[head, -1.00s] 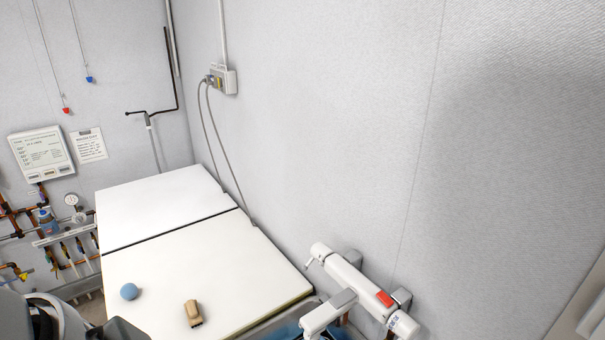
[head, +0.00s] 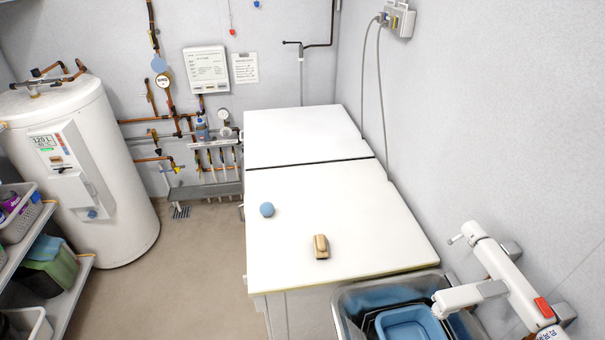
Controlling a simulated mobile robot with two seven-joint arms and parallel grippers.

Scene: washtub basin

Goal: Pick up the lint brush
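The lint brush (head: 321,246) looks like a small tan wooden block. It lies on the near white worktop (head: 340,205), towards its front edge. A blue ball (head: 267,209) sits on the same top, to the left of the brush and a little further back, apart from it. Neither of my grippers shows in the head view now.
A basin (head: 345,305) with a blue tub (head: 412,325) inside stands at the front right, under a white wall tap (head: 500,275). A white water heater (head: 95,165) and a shelf with baskets (head: 20,222) are at the left. The floor (head: 195,265) left of the worktop is clear.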

